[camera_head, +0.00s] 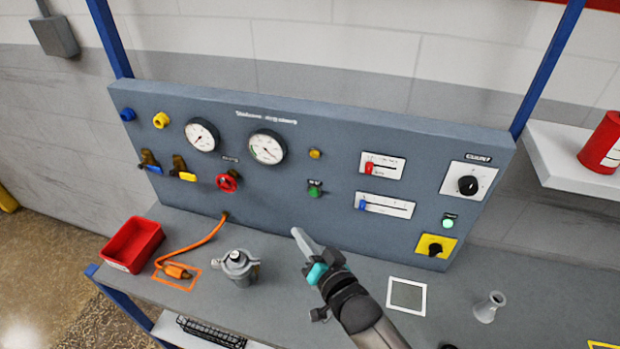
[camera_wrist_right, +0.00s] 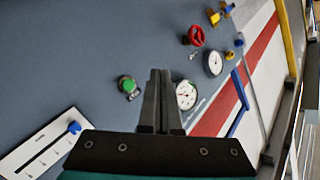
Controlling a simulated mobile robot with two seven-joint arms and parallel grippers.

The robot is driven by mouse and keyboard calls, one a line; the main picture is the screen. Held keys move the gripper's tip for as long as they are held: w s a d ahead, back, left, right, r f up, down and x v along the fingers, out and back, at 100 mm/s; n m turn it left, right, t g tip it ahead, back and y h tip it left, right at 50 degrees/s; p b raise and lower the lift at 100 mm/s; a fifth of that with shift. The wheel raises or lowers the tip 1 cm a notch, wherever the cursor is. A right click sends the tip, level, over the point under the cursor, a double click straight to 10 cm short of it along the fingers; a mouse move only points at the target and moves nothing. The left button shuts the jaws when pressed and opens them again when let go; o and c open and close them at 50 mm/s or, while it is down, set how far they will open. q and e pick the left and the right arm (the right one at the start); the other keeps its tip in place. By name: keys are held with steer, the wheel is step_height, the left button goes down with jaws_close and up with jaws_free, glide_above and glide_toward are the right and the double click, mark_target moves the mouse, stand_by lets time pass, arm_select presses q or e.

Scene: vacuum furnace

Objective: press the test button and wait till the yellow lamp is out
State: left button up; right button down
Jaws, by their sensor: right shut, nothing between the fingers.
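The green button (camera_head: 315,189), which I take for the test button, sits on the upright grey panel with a small label beside it. It also shows in the wrist view (camera_wrist_right: 127,84), left of my fingers. The small yellow lamp (camera_head: 314,154) is above the button; it looks amber, and I cannot tell for sure whether it is lit. The lamp does not show in the wrist view. My right gripper (camera_head: 296,233) is shut and empty, below the button and apart from it. Its closed fingers (camera_wrist_right: 160,73) point at the panel. My left gripper is not in view.
Two sliders (camera_head: 381,166) and a black knob (camera_head: 468,185) are right of the button; gauges (camera_head: 267,147) and a red valve wheel (camera_head: 228,182) are left. A metal canister (camera_head: 238,267) and red bin (camera_head: 132,245) stand on the bench. The space before the button looks clear.

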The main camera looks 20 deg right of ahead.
mark_target(314, 193)
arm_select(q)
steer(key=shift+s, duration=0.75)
arm_select(e)
steer(key=shift+r, duration=0.35)
